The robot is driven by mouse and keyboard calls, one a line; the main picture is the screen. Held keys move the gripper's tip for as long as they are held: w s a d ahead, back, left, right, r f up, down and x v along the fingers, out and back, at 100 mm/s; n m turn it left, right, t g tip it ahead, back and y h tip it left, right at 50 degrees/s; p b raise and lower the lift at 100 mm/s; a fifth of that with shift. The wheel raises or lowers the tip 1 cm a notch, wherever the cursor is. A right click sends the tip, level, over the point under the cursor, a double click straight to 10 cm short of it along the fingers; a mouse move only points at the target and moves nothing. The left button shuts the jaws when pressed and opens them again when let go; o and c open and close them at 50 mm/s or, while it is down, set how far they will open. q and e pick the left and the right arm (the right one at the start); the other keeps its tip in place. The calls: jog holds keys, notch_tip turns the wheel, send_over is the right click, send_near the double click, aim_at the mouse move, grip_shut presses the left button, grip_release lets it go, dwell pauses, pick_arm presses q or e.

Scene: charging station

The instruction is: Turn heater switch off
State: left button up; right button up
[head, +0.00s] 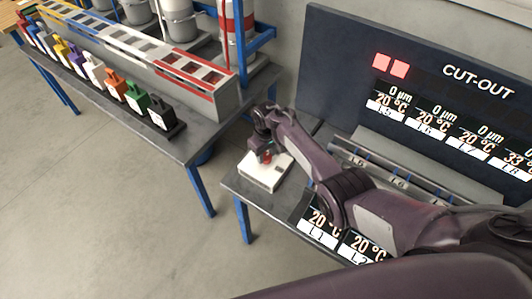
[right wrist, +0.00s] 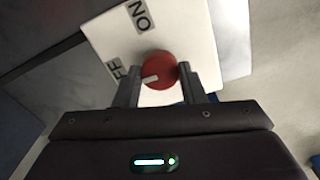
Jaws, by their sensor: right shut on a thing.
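The heater switch is a white box (head: 262,177) at the left end of the right-hand table, with a red knob (right wrist: 158,69) on top. In the right wrist view the box face (right wrist: 125,33) carries the words ON and OFF, the latter partly hidden. The knob's white mark points down-left, toward the OFF word. My right gripper (right wrist: 159,80) is shut on the red knob, one finger on each side. In the head view it comes down onto the box from above (head: 266,151). My left gripper is not in view.
A dark display panel (head: 440,62) reading CUT-OUT, with two lit red squares, stands behind the table. Metal rails (head: 385,172) lie in front of it. A left table (head: 190,135) holds several coloured blocks and a long divided rack. Open floor (head: 100,215) lies left.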

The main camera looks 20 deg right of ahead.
aim_at(266, 156)
jog(key=shift+w+r+n, duration=0.15)
jog(key=shift+w+n, duration=0.05)
jog(key=shift+n, duration=0.1)
jog(key=o, duration=1)
jog(key=shift+s, duration=0.1)
notch_tip(266, 156, up, 8)
jog(key=shift+f, duration=0.2)
dwell(0.4)
